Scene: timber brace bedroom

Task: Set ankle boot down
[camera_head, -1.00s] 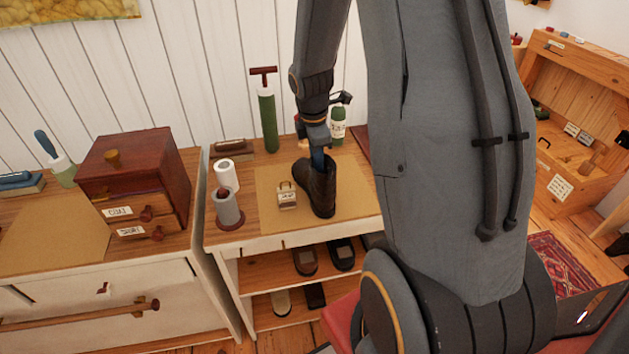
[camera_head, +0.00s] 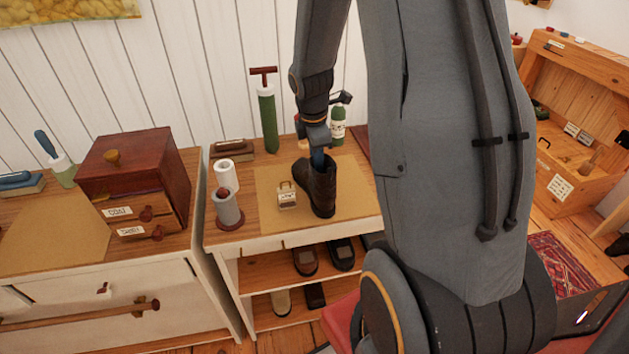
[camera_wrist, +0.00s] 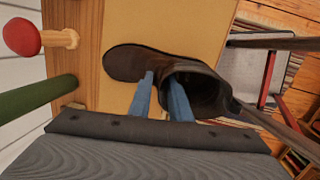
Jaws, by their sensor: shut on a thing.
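The dark brown ankle boot (camera_head: 321,190) is upright over the tan mat (camera_head: 268,222) on the wooden shelf top. In the head view its sole looks level with the mat; I cannot tell for sure if it touches. My gripper (camera_head: 318,160) comes down from above and is shut on the boot's upper edge. In the wrist view the blue fingers (camera_wrist: 161,98) straddle the wall of the boot shaft (camera_wrist: 205,85), with one finger inside the opening. The toe (camera_wrist: 125,62) points left there, over the mat (camera_wrist: 185,25).
A small tagged padlock-like item (camera_head: 287,196) sits on the mat left of the boot. Shoes fill lower shelves.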

